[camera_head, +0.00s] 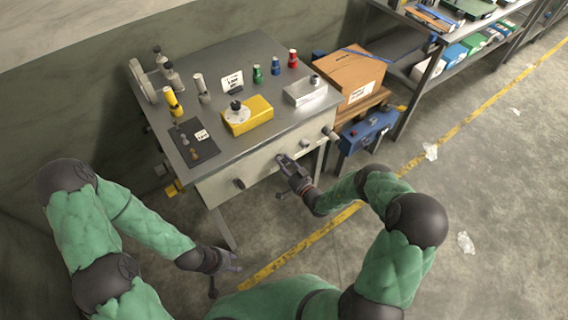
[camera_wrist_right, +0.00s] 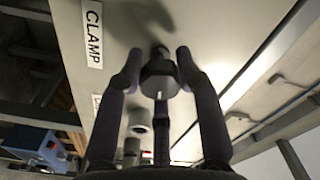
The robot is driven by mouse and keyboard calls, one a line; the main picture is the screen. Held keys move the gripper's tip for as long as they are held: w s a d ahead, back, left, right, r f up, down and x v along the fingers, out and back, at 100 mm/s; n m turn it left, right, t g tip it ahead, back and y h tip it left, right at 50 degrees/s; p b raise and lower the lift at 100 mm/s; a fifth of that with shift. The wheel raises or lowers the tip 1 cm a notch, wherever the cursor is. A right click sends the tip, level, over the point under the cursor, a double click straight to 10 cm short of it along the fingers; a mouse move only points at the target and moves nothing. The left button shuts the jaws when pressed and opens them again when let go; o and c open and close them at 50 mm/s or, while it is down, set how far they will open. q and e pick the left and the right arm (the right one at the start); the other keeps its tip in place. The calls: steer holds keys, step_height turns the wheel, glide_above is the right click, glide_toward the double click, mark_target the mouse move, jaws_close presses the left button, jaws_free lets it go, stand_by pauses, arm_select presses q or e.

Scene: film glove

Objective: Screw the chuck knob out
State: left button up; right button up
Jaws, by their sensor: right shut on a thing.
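A dark round knob (camera_wrist_right: 160,76) on the bench's front panel sits between the fingers of my right gripper (camera_wrist_right: 157,70) in the right wrist view. The gripper is shut on it, with fingers on both sides. A white label reading CLAMP (camera_wrist_right: 92,32) is on the panel beside it; a second label is mostly hidden, so I cannot read which knob is the chuck's. In the head view my right gripper (camera_head: 286,163) is at the panel's middle and covers the held knob. My left gripper (camera_head: 230,264) hangs low and away from the bench; its finger opening is unclear.
Other panel knobs are a dark one (camera_head: 239,183) at left and lighter ones (camera_head: 305,143) and (camera_head: 330,134) at right. The bench top (camera_head: 215,130) holds a yellow block (camera_head: 254,117) and a metal block (camera_head: 304,93). A blue box (camera_head: 367,128) stands right of the bench. The floor in front is open.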

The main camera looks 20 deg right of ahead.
steer(key=shift+a+n, duration=0.15)
steer(key=shift+n, duration=1.75)
steer(key=shift+f, duration=0.1)
steer(key=o, duration=1.2)
steer(key=shift+w+f, duration=0.1)
steer(key=shift+c, duration=0.2)
steer(key=shift+s, duration=0.25)
steer(key=v, duration=1.1)
steer(key=shift+s, duration=0.3)
